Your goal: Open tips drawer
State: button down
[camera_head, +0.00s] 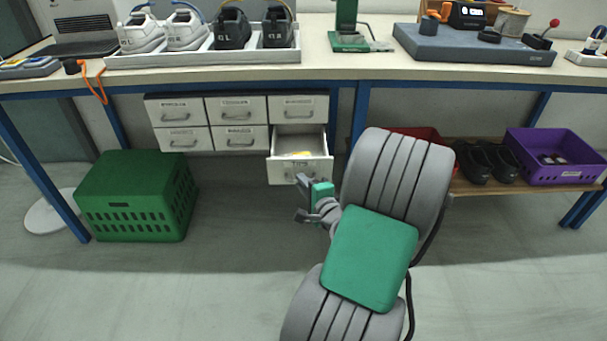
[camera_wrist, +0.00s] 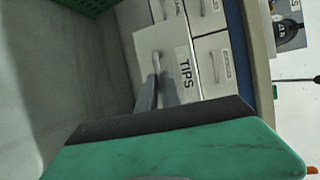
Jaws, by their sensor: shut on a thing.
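The tips drawer (camera_head: 283,174) is the lower right drawer of the white drawer block under the bench. It is pulled out, its inside shows from above, and something yellow lies in it. In the wrist view its white front (camera_wrist: 178,45) carries the label TIPS. Its handle (camera_wrist: 156,58) is between the fingertips of my gripper (camera_wrist: 158,76). My gripper is shut on this handle. In the head view my gripper (camera_head: 302,181) is at the drawer's front, and the contact is small and partly hidden.
The other drawers (camera_head: 237,108) are shut. A green crate (camera_head: 135,205) stands on the floor at left. A purple crate (camera_head: 560,174) and dark shoes (camera_head: 487,160) are on a low wooden shelf (camera_head: 470,188) at right. The floor before the drawers is clear.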

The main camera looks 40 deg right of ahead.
jog(key=shift+s+a, duration=0.25)
jog(key=shift+s, duration=0.3)
jog(key=c, duration=1.8)
grip_release()
jog(key=shift+o, duration=1.4)
jog(key=shift+w+a, duration=0.1)
jog(key=shift+a, duration=0.05)
jog(key=p+v, duration=0.1)
jog(key=v, duration=0.6)
jog(key=shift+s+a+p, duration=0.15)
jog(key=shift+s+p, duration=0.15)
jog(key=shift+s, duration=0.05)
jog(key=shift+r, duration=0.1)
